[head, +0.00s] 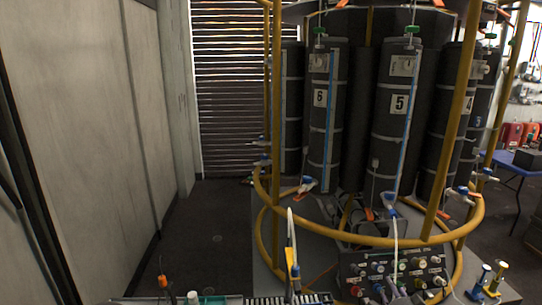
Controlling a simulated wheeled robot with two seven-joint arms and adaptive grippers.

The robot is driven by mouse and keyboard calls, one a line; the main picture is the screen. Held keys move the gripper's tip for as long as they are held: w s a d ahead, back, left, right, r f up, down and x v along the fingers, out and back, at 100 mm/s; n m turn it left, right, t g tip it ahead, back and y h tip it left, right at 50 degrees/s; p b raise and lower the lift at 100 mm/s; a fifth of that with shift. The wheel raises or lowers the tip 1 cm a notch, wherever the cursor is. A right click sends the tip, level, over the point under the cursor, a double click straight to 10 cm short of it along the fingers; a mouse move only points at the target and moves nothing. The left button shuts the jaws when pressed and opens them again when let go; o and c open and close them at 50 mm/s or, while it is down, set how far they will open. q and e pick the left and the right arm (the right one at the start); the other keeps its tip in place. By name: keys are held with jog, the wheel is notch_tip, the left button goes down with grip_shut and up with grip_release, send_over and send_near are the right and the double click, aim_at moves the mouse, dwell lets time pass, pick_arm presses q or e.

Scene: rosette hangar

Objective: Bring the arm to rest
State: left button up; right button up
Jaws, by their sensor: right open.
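My right gripper (402,296) shows only as a dark shape at the bottom edge of the head view, in front of the control panel. It is open, and I see nothing held in it. Most of it and its arm are cut off or hard to tell from the panel. My left gripper is not in view.
A rosette of dark numbered cylinders (399,110) stands inside a yellow tube frame (455,125). The control panel (352,268) with several knobs sits low in front. A white hose piece (290,228) stands upright left of it. Floor (205,235) at left is clear beside a pale wall (85,110).

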jog(key=s+a+f+n+g+y, duration=0.1)
jog(key=s+a+f+n+g, duration=0.1)
jog(key=s+a+f, duration=0.4)
jog(key=s+a+f+n+g+y+p, duration=0.1)
jog(key=a+f+n+g, duration=0.15)
jog(key=a+f, duration=0.4)
jog(key=s+a+f+n+g+y, duration=0.2)
jog(key=s+a+f+g, duration=0.15)
jog(key=f, duration=0.55)
jog(key=s+a+f+n+g+y, duration=0.1)
jog(key=s+a+f+n+g, duration=0.2)
jog(key=s, duration=0.8)
jog(key=s+a+f+n+g+p, duration=0.1)
jog(key=s+a+f+n+g, duration=0.2)
jog(key=s+a+f, duration=0.3)
jog(key=s+a, duration=0.2)
jog(key=s, duration=0.3)
jog(key=shift+s+a+g+y, duration=0.2)
jog(key=shift+a+g+y, duration=0.1)
jog(key=shift+g+y, duration=0.1)
